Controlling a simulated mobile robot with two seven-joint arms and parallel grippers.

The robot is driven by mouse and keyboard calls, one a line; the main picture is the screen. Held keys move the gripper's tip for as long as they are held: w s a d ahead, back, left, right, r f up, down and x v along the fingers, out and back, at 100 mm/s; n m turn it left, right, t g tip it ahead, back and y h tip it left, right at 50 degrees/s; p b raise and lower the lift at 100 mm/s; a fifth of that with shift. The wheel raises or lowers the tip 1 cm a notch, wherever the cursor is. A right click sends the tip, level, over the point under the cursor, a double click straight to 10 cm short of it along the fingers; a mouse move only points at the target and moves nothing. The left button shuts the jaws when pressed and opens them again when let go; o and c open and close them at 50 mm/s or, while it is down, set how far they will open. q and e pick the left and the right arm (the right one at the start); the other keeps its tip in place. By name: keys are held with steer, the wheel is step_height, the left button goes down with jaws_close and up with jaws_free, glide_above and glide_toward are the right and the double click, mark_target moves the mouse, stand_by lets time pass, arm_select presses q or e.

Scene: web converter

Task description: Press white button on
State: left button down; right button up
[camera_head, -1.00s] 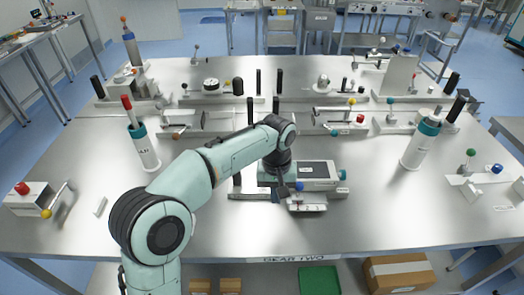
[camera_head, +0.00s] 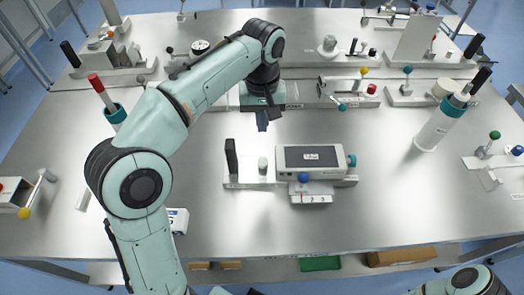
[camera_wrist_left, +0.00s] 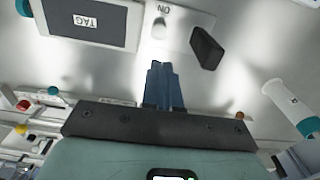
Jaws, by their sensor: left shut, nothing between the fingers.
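A white button (camera_head: 263,165) stands on a pale metal plate (camera_head: 238,180), between a black upright block (camera_head: 231,156) and a boxy device with a dark screen (camera_head: 311,157). In the left wrist view the white button (camera_wrist_left: 159,28) shows beside the letters "ON", with the black block (camera_wrist_left: 207,47) to its right. My left gripper (camera_head: 262,122) is shut and empty, with its blue fingers pointing down. In the head view it is behind the button, apart from it. Its fingers (camera_wrist_left: 163,75) show below the button in the wrist view. My right gripper is out of view.
A blue knob (camera_head: 304,177) and a numbered plate (camera_head: 311,195) sit at the device's front. A white cylinder (camera_head: 440,125) stands to the right. Levers and a red knob (camera_head: 371,89) are behind. The steel tabletop in front is mostly clear.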

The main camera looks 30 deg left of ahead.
arm_select(q)
steer(key=b, duration=0.3)
glide_toward(262, 162)
step_height(262, 162, down, 5)
steer(key=shift+f, duration=0.2)
steer(key=shift+w+f, duration=0.1)
steer(key=shift+f, duration=0.65)
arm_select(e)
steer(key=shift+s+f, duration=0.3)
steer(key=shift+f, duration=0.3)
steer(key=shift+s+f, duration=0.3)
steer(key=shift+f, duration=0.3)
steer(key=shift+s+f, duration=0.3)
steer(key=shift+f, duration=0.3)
arm_select(q)
step_height(262, 162, down, 2)
steer(key=shift+f+b, duration=0.1)
steer(key=shift+b, duration=0.25)
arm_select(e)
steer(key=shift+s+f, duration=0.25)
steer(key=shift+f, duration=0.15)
